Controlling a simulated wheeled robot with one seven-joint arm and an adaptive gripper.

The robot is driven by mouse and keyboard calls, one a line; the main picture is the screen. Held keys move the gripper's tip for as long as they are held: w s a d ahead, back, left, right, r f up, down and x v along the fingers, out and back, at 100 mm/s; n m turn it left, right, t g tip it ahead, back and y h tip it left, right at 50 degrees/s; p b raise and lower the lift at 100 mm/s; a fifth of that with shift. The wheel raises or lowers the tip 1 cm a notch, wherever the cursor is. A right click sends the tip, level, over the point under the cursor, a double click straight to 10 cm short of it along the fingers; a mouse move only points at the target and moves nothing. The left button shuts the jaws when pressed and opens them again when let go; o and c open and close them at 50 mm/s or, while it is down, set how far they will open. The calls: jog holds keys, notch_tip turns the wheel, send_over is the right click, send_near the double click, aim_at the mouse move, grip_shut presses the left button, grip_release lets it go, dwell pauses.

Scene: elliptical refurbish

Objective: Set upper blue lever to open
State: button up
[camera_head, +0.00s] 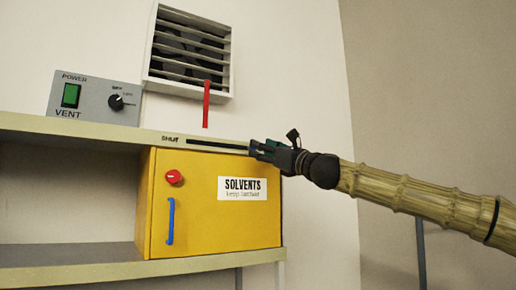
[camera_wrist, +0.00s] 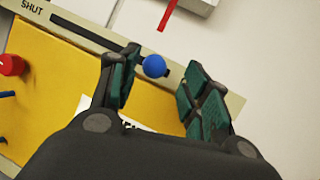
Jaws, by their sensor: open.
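The upper blue lever shows in the wrist view as a round blue knob (camera_wrist: 153,66) on a dark slot in the pale shelf edge. It sits near the slot's right end, away from the word SHUT at the left. In the head view my gripper hides the knob. My gripper (camera_head: 260,149) is at the right end of the slot (camera_head: 216,145). In the wrist view my gripper (camera_wrist: 161,78) is open, with the knob between its fingertips, closer to the left finger. Contact with that finger is unclear.
A yellow solvents cabinet (camera_head: 210,235) stands under the shelf, with a red knob (camera_head: 175,177) and a blue handle (camera_head: 171,221). A red lever (camera_head: 206,103) hangs below the wall vent (camera_head: 190,52). A grey vent control box (camera_head: 95,98) stands on the shelf.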

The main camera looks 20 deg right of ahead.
jog(key=v, duration=0.8)
jog(key=shift+s+d, duration=0.2)
jog(key=shift+s, duration=0.1)
jog(key=shift+f, duration=0.15)
